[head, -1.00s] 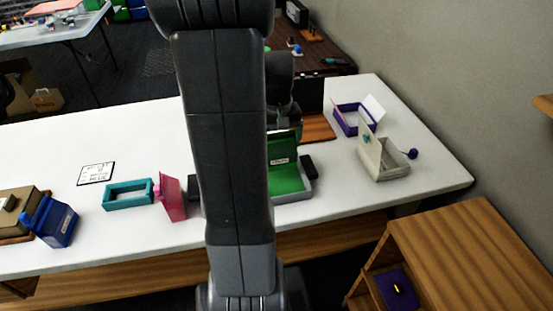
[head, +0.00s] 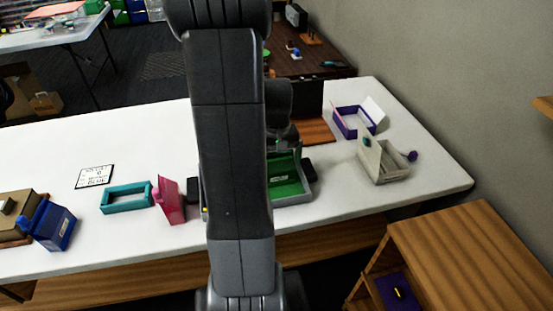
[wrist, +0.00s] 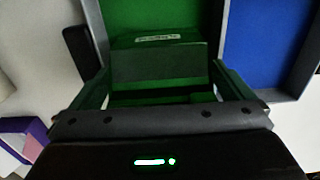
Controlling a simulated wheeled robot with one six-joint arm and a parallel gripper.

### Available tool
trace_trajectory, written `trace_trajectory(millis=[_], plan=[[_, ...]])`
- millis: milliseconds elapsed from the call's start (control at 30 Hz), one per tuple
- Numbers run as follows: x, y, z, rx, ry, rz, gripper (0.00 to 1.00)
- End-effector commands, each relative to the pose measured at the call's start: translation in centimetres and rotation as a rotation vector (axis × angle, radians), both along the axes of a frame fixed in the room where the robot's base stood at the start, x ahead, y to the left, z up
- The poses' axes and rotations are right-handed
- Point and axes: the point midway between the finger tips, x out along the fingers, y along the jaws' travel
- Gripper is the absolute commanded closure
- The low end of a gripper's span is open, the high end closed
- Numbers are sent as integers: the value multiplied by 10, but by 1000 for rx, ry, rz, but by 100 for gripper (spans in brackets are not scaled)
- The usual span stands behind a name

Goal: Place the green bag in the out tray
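The green bag (wrist: 158,62) is a dark green block with a small pale label. In the wrist view it sits between the two fingers of my gripper (wrist: 162,78), which appear shut on its sides. Beyond it shows the bright green floor of a grey-rimmed tray compartment (wrist: 150,14). In the head view, the bag (head: 279,178) is low in the green part of the tray (head: 296,199), partly hidden by my arm. I cannot tell whether it touches the floor. A blue compartment (wrist: 265,45) lies beside the green one in the wrist view; my arm hides it in the head view.
Black end pieces (head: 309,165) flank the tray. A pink box (head: 169,201), teal frame (head: 127,197) and blue bin (head: 52,226) stand left. A beige box (head: 383,160) and purple box (head: 352,121) stand right.

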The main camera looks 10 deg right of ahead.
Motion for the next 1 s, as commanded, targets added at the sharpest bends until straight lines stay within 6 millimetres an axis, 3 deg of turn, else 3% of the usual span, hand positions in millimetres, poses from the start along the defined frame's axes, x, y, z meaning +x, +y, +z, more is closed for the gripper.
trace_trajectory(millis=[267,700,1000], plan=[[1,0,10,-1,-4,0,0],[1,0,99,-1,-5,0,0],[0,0,123,0,-1,0,0]])
